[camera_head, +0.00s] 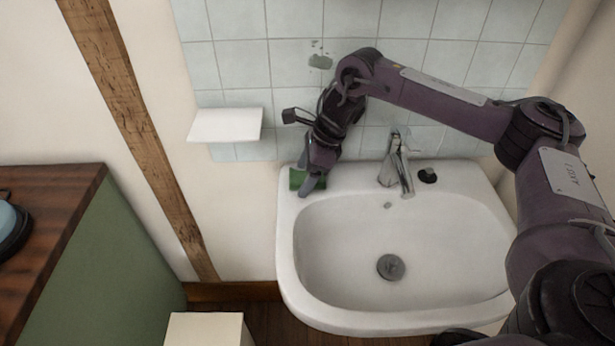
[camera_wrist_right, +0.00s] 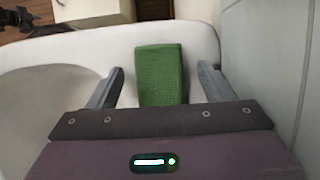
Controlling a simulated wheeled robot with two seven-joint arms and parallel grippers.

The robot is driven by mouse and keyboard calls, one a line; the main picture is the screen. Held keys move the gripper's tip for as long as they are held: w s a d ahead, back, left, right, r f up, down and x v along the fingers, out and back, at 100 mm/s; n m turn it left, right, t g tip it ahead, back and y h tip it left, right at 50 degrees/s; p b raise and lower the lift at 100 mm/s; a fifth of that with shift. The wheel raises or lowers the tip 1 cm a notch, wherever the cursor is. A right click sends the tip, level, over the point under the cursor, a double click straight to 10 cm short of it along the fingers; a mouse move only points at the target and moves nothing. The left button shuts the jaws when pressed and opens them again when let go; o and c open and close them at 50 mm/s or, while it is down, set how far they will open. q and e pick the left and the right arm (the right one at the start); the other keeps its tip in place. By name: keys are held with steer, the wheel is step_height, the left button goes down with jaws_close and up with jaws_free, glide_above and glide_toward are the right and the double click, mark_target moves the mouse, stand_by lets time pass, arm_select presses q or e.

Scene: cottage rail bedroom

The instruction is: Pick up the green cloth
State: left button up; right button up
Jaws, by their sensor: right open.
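The green cloth (camera_head: 297,179) lies folded on the back left corner of the white sink (camera_head: 300,270), and my right gripper partly hides it in the head view. In the right wrist view the cloth (camera_wrist_right: 160,75) is a green rectangle with a woven texture, lying on the sink's rim. My right gripper (camera_head: 312,184) is at the cloth from above. In the right wrist view its two fingers (camera_wrist_right: 160,88) are apart, one on each side of the cloth, with a gap on both sides. My left gripper is not in view.
A chrome tap (camera_head: 399,165) and a small black object (camera_head: 428,175) stand on the sink's back rim, right of the cloth. A white shelf (camera_head: 226,125) juts from the tiled wall above left. A green cabinet with a wooden top (camera_head: 60,215) stands left. The basin is empty.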

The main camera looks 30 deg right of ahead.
mark_target(305, 175)
steer(key=c, duration=1.1)
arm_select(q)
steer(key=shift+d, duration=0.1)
arm_select(e)
steer(key=shift+o, duration=0.2)
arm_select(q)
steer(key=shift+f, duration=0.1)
arm_select(e)
steer(key=shift+r, duration=0.1)
